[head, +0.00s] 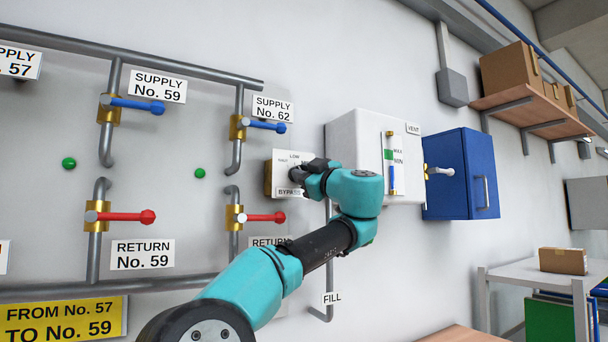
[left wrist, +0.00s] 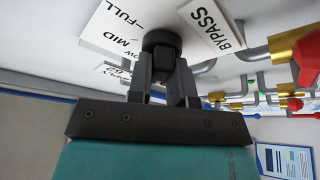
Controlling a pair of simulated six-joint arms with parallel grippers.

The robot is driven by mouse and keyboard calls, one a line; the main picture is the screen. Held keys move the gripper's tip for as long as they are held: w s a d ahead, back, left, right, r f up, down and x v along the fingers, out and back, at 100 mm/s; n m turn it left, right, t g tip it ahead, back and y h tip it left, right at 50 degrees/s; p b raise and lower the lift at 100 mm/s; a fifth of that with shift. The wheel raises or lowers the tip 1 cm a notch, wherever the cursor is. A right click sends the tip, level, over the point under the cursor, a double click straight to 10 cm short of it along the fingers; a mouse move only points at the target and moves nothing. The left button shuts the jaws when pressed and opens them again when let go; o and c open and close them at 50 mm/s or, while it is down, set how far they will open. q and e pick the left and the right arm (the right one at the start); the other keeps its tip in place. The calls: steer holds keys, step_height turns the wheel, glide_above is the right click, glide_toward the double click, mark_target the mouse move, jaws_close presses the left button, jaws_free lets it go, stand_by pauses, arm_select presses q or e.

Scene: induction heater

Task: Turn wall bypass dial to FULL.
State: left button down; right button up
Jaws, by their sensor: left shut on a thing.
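The bypass dial panel (head: 282,161) is a white plate on a brass-coloured body on the wall, with LOW and BYPASS lettering legible. My left gripper (head: 300,171) reaches it from the right and covers much of its face. In the left wrist view, the round black dial knob (left wrist: 162,42) sits between the two fingers of my left gripper (left wrist: 163,65), which are shut on it. The scale plate (left wrist: 112,30) beside it shows FULL, MID and part of LOW. The BYPASS label (left wrist: 211,27) is on the other side. The knob's pointer cannot be made out. My right gripper is not in view.
Left of the dial are pipes with blue supply levers (head: 266,126) and red return levers (head: 265,217). Right of it are a white tank (head: 355,145) with a level gauge and a blue cabinet (head: 462,175). A FILL pipe (head: 328,270) runs below.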

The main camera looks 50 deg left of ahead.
arm_select(q)
steer(key=m+t+h, duration=0.2)
steer(key=m+t, duration=0.1)
steer(key=m, duration=0.8)
steer(key=m+t+h, duration=0.2)
steer(key=m+t, duration=0.2)
steer(key=m, duration=0.6)
steer(key=m+t+h, duration=0.2)
steer(key=m+t, duration=0.1)
steer(key=m, duration=0.8)
steer(key=shift+s+a+r+m+h, duration=0.2)
steer(key=shift+s+r+m+h, duration=0.1)
steer(key=shift+s+h, duration=0.1)
steer(key=c, duration=1.1)
jaws_free()
steer(key=shift+o, duration=0.3)
steer(key=shift+a+f, duration=0.1)
steer(key=shift+a, duration=0.1)
steer(key=shift+d, duration=0.1)
